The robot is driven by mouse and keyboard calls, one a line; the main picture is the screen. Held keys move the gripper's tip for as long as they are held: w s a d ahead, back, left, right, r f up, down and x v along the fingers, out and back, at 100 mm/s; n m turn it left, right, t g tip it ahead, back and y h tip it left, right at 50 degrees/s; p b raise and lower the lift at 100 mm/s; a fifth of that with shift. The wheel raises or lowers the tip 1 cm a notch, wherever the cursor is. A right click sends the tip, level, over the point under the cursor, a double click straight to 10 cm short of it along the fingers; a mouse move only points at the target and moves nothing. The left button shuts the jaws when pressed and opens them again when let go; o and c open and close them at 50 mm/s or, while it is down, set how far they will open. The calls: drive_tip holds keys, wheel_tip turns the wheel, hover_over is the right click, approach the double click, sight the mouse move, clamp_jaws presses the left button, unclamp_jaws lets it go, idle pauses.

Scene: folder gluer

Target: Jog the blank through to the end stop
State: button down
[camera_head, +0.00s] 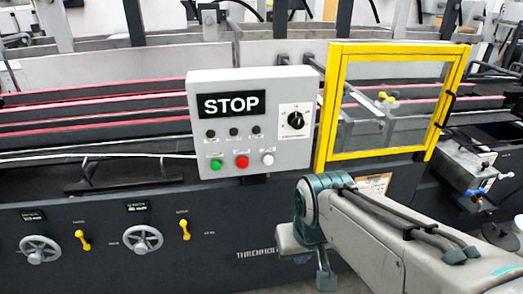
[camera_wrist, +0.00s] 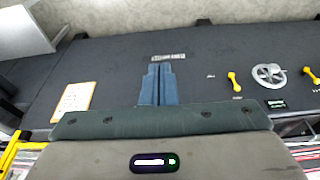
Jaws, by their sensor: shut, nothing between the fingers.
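The grey control box (camera_head: 220,95) faces me above the machine's front. Its display (camera_head: 231,104) reads STOP. Below it are a green button (camera_head: 216,165), a red button (camera_head: 242,162), a white button (camera_head: 267,159) and a black selector knob (camera_head: 295,120). My gripper (camera_head: 326,282) hangs below and right of the box, apart from the buttons. In the wrist view my gripper (camera_wrist: 155,88) shows its blue fingers together and empty, before the dark machine front. I cannot make out the blank or the end stop.
A yellow-framed clear guard (camera_head: 333,112) stands upright right of the box. Red belts (camera_head: 100,105) run along the machine. Two handwheels (camera_head: 142,240) and yellow levers (camera_head: 185,230) stick out from the lower front. A metal unit (camera_head: 470,168) juts out at the right.

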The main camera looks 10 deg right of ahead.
sight(268, 160)
drive_tip(key=w+d+m+t+h+p, duration=0.1)
drive_tip(key=w+d+m+t+p, duration=0.2)
drive_tip(key=w, duration=0.4)
drive_tip(key=w+d+m+h+p, duration=0.1)
drive_tip(key=w+d+m+p, duration=0.1)
drive_tip(key=w+d+p, duration=0.3)
drive_tip(key=w+a+f+m+t+y+p, duration=0.1)
drive_tip(key=w+a+m+t+y+p, duration=0.2)
drive_tip(key=w, duration=0.6)
drive_tip(key=a+m+y+p, duration=0.2)
drive_tip(key=a, duration=0.1)
drive_tip(key=shift+w+a+m+y+p, duration=0.25)
drive_tip(key=shift+a+m+y+p, duration=0.15)
drive_tip(key=shift+w, duration=4.4)
